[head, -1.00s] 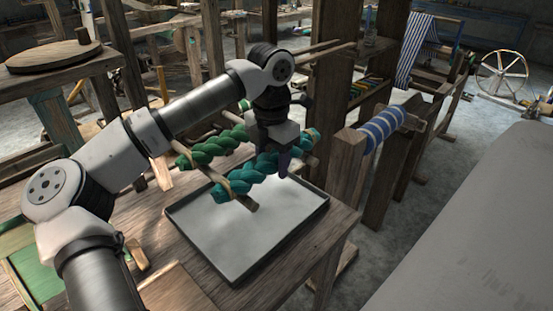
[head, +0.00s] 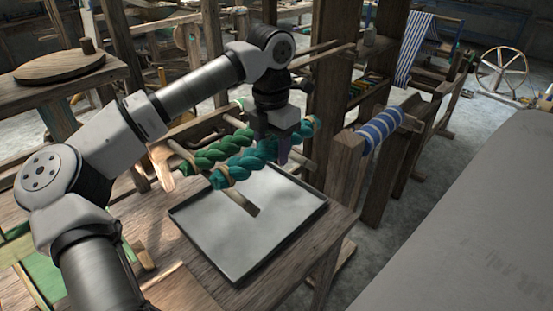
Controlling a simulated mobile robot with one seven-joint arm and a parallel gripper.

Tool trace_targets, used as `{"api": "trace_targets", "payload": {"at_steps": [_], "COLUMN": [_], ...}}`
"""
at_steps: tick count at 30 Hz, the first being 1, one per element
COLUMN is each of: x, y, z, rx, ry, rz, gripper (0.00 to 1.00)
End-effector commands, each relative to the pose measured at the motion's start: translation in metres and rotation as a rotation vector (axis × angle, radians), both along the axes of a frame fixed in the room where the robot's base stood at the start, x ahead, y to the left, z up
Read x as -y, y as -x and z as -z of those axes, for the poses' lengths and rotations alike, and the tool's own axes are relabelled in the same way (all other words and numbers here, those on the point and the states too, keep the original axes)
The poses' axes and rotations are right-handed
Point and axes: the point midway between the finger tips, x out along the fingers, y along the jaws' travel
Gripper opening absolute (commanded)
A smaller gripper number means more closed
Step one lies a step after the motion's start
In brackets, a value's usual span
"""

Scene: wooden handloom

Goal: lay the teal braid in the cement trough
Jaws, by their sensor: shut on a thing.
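My gripper (head: 283,148) is shut on the teal braid (head: 240,164), gripping it right of its middle. The braid is a thick twisted length with a tan tie near its left end, tilted in the picture with that end lower. It is in the air above the far side of the cement trough (head: 236,281). The trough is a shallow, pale grey rectangular tray with a dark rim, standing on the wooden table. The fingertips are partly hidden against the braid.
A green braid (head: 207,158) is just behind the teal one, by the wooden pegs. A wooden peg (head: 240,203) juts out over the trough below the teal braid. A dark post (head: 333,90) stands close right of my gripper. The trough's floor looks bare.

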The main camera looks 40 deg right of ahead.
Motion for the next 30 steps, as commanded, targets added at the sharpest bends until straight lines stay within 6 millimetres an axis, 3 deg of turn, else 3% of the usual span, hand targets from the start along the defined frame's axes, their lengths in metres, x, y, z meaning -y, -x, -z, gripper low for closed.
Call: {"api": "trace_targets", "payload": {"at_steps": [30], "x": [0.0], "y": [0.0], "z": [-0.079], "rx": [0.0], "ry": [0.0], "rz": [0.001], "gripper": [0.33]}}
